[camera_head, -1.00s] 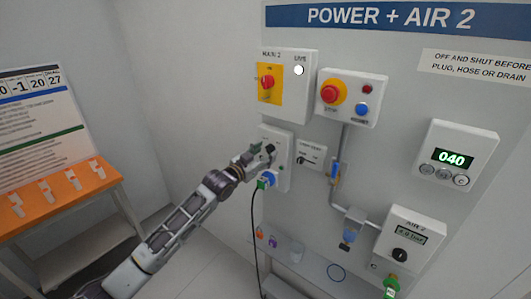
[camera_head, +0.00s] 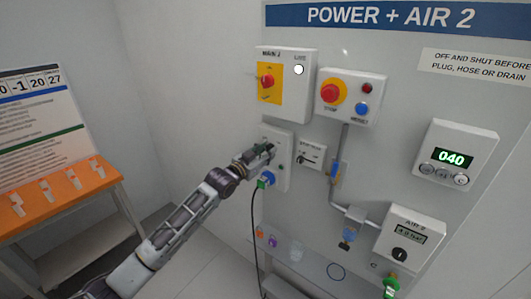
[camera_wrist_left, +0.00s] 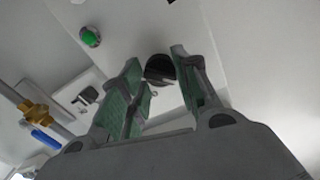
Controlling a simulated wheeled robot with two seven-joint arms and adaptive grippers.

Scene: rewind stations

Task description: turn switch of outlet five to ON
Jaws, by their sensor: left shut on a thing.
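The outlet box (camera_head: 286,143) is a pale grey box on the wall panel, below the main switch box. Its black rotary switch (camera_wrist_left: 158,68) shows in the left wrist view between the green-padded fingertips. My left gripper (camera_head: 266,153) is at the upper part of the box, with its fingers (camera_wrist_left: 158,82) closed on the sides of the switch. The fingers hide most of the switch in the head view, and I cannot read its position or the outlet number. A blue plug (camera_head: 267,179) with a black cable sits in the box below the gripper. My right gripper is out of view.
A green lamp (camera_wrist_left: 89,38) is beside the switch. The red and yellow main switch (camera_head: 266,82) and the red stop button (camera_head: 334,93) are above. A small lever plate (camera_head: 309,158) and a pipe valve (camera_head: 336,173) are to the right. The cable hangs below.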

